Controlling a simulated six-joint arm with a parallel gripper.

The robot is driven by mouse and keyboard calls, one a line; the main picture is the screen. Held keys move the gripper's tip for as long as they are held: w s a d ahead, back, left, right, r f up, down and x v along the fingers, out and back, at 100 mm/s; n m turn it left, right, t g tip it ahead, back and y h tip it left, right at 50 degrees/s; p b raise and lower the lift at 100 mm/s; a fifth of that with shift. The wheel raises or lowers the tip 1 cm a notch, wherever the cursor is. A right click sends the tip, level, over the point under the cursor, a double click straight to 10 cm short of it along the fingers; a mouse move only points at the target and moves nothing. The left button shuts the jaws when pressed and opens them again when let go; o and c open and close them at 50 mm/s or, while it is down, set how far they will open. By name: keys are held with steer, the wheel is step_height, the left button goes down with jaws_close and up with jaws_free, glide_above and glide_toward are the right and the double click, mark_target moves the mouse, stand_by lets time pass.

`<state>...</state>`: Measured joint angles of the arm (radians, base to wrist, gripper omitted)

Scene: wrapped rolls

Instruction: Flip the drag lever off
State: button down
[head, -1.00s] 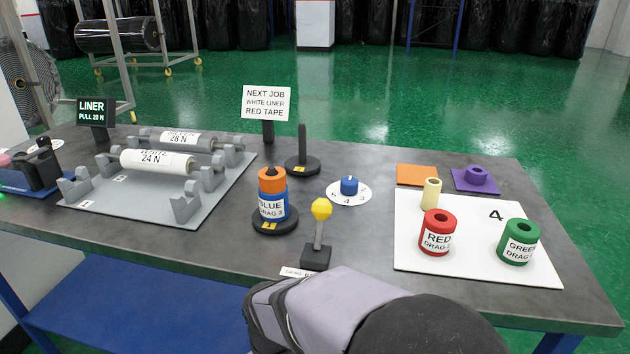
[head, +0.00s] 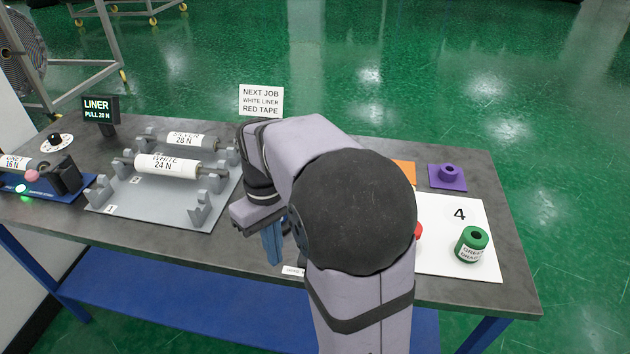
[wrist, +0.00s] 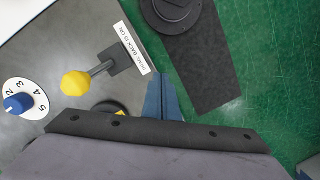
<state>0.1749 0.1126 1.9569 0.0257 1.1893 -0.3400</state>
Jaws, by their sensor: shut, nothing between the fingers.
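The drag lever shows in the wrist view, with a yellow knob (wrist: 75,83) on a short grey stem and a dark base (wrist: 124,58). A white label (wrist: 132,47) lies along the base; its small print seems to mention drag and "ON". My gripper's blue fingers (wrist: 163,100) are together, empty, and beside the label and lever base, apart from the knob. In the head view my gripper (head: 272,243) points down near the table's front edge. My arm hides the lever there; only a corner of the label (head: 292,271) shows.
In the wrist view a numbered dial with a blue knob (wrist: 17,103) is left of the lever, and a dark stand (wrist: 107,107) is partly hidden by my gripper. In the head view the white liner roll (head: 167,163) lies left and the green roll (head: 472,244) right.

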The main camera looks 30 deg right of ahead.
steer(key=w+d+r+m+p, duration=0.4)
steer(key=d, duration=0.4)
steer(key=w+d+r+m+p, duration=0.4)
steer(key=w+d+m, duration=0.1)
steer(key=d, duration=0.4)
steer(key=shift+w+d+r+t+y+p, duration=0.25)
steer(key=shift+w+r+t+y+p, duration=0.05)
steer(key=shift+r+y+p, duration=0.1)
steer(key=shift+f, duration=0.1)
steer(key=f, duration=0.3)
steer(key=a+f+p, duration=0.1)
steer(key=f, duration=0.2)
steer(key=f+p, duration=0.1)
steer(key=f, duration=0.1)
steer(key=shift+s+a+f, duration=0.15)
steer(key=shift+s+f, duration=0.15)
steer(key=shift+f, duration=0.1)
steer(key=shift+s+a+f+p, duration=0.15)
steer(key=shift+f+p, duration=0.1)
steer(key=shift+p, duration=0.3)
steer(key=shift+s+a+r+p, duration=0.35)
steer(key=shift+s+a+p, duration=0.1)
steer(key=shift+s, duration=0.2)
steer(key=shift+s+a+r+p, duration=0.3)
steer(key=shift+s+a+p, duration=0.15)
steer(key=shift+s, duration=0.15)
steer(key=shift+s, duration=0.1)
